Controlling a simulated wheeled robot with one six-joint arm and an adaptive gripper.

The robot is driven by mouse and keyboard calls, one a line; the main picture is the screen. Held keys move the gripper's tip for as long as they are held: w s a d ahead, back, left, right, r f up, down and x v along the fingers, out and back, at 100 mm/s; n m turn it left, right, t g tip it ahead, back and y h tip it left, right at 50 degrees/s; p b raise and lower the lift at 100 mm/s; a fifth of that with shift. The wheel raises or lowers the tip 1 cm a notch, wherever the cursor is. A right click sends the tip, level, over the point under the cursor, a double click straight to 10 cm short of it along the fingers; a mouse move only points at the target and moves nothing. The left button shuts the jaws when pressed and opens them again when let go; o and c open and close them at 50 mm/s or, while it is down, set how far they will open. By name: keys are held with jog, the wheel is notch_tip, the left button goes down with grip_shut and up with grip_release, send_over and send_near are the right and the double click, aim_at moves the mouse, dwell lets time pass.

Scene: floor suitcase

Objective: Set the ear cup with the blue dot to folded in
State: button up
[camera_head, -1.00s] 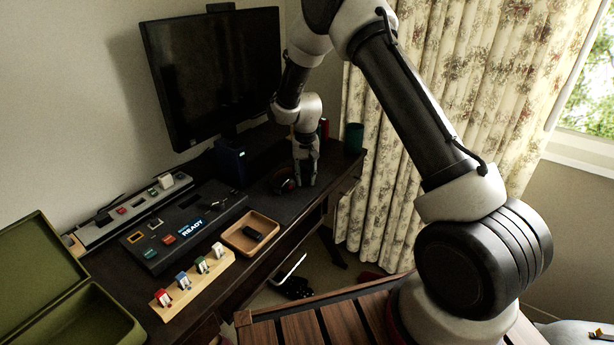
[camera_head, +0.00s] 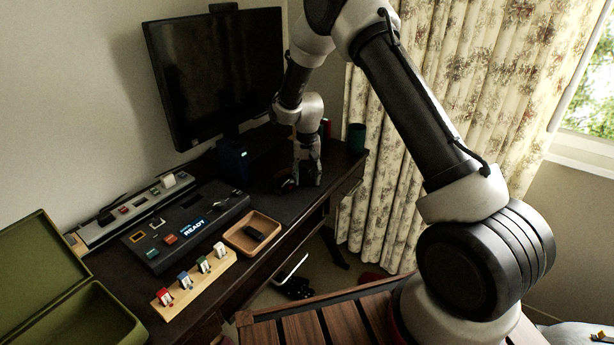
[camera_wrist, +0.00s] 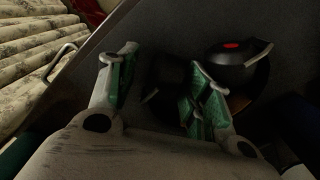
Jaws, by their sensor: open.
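The dark headphones (camera_head: 286,186) sit on the desk at its right part, partly hidden behind my gripper (camera_head: 308,182) in the head view. In the wrist view, one round black ear cup (camera_wrist: 238,62) with a red dot lies to the right of my gripper (camera_wrist: 162,62), outside the fingers. Another dark part, perhaps the other ear cup (camera_wrist: 168,82), shows between the green-padded fingers. It is too dark to tell whether they touch it. No blue dot shows. My gripper is open, low over the desk.
A monitor (camera_head: 218,75) stands behind, with a dark cup (camera_head: 356,137) at the desk's right end. A control panel (camera_head: 185,225), a wooden tray (camera_head: 232,236), a rack of small switches (camera_head: 196,284) and a green case (camera_head: 60,290) lie to the left.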

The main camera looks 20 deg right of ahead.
jog(key=n, duration=0.3)
jog(key=d+n, duration=0.1)
jog(key=shift+s+n, duration=0.3)
jog(key=n, duration=0.1)
jog(key=d+n, duration=0.1)
jog(key=shift+n, duration=0.4)
jog(key=shift+d+r+n, duration=0.1)
jog(key=shift+r+n, duration=0.2)
jog(key=shift+n, duration=0.4)
notch_tip(320, 180, up, 8)
jog(key=f, duration=0.1)
jog(key=s+d+r+m+g, duration=0.1)
jog(key=s+r, duration=0.3)
jog(key=s, duration=0.8)
jog(key=s+d+r+m+g, duration=0.1)
jog(key=s+d+r, duration=0.2)
jog(key=s, duration=0.9)
jog(key=shift+d+r, duration=0.15)
jog(key=shift+r, duration=0.6)
